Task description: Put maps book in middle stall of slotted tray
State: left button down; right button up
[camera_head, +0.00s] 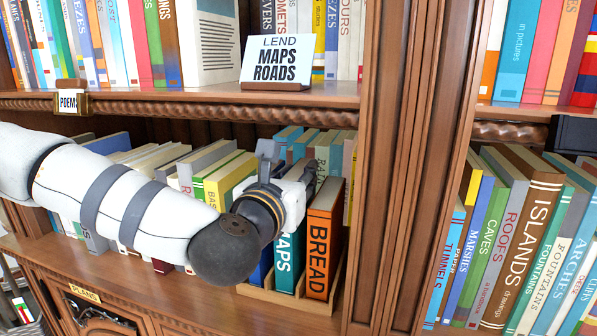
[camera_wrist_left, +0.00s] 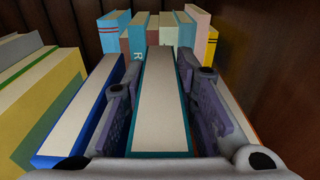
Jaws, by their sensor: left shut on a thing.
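The teal maps book (camera_head: 286,265) stands upright between a blue book (camera_head: 262,266) and the orange Bread book (camera_head: 319,245). Its lower end is at the front of the wooden slotted tray (camera_head: 290,300), in the middle place; I cannot tell if its bottom touches the tray floor. My left gripper (camera_head: 289,180) is shut on the maps book from above, with a finger on each side. In the left wrist view the book's pale top edge (camera_wrist_left: 160,105) lies between the fingers. The tray's dividers are mostly hidden by the books and my arm. My right gripper is not in view.
A row of books (camera_head: 180,165) stands behind and left of my arm, with more books behind the tray. A wooden upright (camera_head: 395,160) rises close to the tray's right. The shelf above carries a "Lend Maps Roads" sign (camera_head: 278,62).

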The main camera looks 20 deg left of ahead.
pick_arm(q)
jog(key=shift+s, duration=0.15)
jog(key=c, duration=1.3)
grip_release()
jog(key=shift+f, duration=0.1)
